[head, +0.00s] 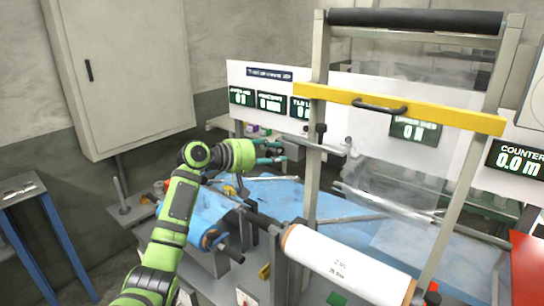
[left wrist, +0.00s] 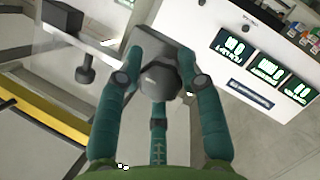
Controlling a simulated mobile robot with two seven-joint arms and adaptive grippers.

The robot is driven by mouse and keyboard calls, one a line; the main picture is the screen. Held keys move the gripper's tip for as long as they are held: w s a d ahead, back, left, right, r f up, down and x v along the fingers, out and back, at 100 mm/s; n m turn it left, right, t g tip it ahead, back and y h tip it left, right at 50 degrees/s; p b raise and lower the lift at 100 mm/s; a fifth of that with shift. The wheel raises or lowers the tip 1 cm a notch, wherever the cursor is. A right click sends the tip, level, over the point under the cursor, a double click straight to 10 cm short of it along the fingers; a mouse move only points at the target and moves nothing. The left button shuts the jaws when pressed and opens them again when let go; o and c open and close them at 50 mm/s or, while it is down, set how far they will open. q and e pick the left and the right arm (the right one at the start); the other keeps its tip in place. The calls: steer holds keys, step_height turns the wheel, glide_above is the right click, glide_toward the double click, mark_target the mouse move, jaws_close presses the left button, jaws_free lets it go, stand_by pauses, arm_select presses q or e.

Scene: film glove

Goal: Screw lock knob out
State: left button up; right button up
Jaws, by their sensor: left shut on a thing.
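My left gripper (head: 270,153) reaches in from the left at the middle of the head view, left of the frame's near post. In the left wrist view its teal fingers (left wrist: 160,85) close around a dark grey knob (left wrist: 158,76), with the fingertips at a dark block behind it. I take this to be the lock knob; the fingers hide part of it, and its thread cannot be seen. In the head view I cannot make the held knob out clearly. My right gripper is not in view.
A second dark knob (left wrist: 88,68) sits beside the held one. A yellow bar (head: 400,108) with a black handle crosses the upright frame. A white roll (head: 345,265) and a blue film roll (head: 205,228) lie below. A grey cabinet (head: 120,75) stands left.

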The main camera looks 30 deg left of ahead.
arm_select(q)
steer(key=n, duration=0.2)
steer(key=n+t+h+b, duration=0.1)
steer(key=n, duration=0.1)
steer(key=shift+a+r+h, duration=0.1)
steer(key=shift+r+h, duration=0.05)
steer(key=shift+h, duration=0.15)
steer(key=shift+n+t, duration=0.3)
steer(key=shift+n, duration=0.1)
steer(key=o, duration=1.1)
steer(key=shift+w, duration=0.25)
steer(key=shift+f, duration=0.2)
steer(key=shift+s, duration=0.2)
steer(key=v, duration=1.1)
steer(key=shift+s+a, duration=0.15)
steer(key=shift+s, duration=0.1)
